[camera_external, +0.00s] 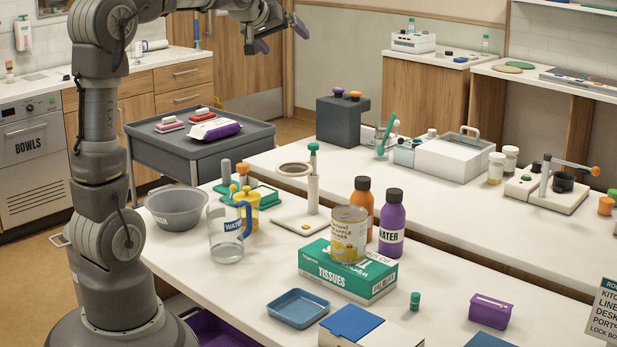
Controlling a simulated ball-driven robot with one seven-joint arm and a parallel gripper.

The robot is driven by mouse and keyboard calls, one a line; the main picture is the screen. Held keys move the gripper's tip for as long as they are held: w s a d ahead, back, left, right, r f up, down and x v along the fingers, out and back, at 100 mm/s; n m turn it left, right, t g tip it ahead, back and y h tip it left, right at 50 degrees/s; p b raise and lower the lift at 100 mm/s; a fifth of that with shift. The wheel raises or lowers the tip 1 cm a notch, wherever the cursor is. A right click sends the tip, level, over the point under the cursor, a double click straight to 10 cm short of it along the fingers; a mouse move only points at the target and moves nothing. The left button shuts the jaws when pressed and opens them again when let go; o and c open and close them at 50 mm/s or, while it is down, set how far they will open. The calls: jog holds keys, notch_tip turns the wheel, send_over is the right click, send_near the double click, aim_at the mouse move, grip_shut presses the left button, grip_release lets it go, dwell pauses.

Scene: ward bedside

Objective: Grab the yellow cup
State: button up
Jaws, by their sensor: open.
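A yellow cup-like object (252,217) stands on the near white table, just behind and right of the clear water jug (224,240). The jug and its blue handle hide part of it, so its full shape cannot be told. My gripper (281,37) is at the top of the picture, high above and beyond the yellow object and well apart from it. Its purple-tipped fingers are spread open with nothing between them.
A grey bowl (177,213) stands left of the jug. A green tray (266,194) and a white stand with a post (313,192) are close by. A can (349,238) stands on the tissue box (330,279), near orange (362,205) and purple (392,228) bottles.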

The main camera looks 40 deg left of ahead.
jog(key=s+d+r+m+t, duration=0.1)
jog(key=s+d+r+m, duration=0.1)
jog(key=r, duration=0.4)
jog(key=s+d+r+m+t+h+b, duration=0.1)
jog(key=s+d+r+m+t, duration=0.1)
jog(key=s+r, duration=0.4)
jog(key=s+d+r+m+t, duration=0.1)
jog(key=s+d+r+m, duration=0.2)
jog(key=d+r, duration=0.3)
jog(key=shift+s+r+t+h, duration=0.3)
jog(key=shift+s+h, duration=0.1)
jog(key=shift+s, duration=0.4)
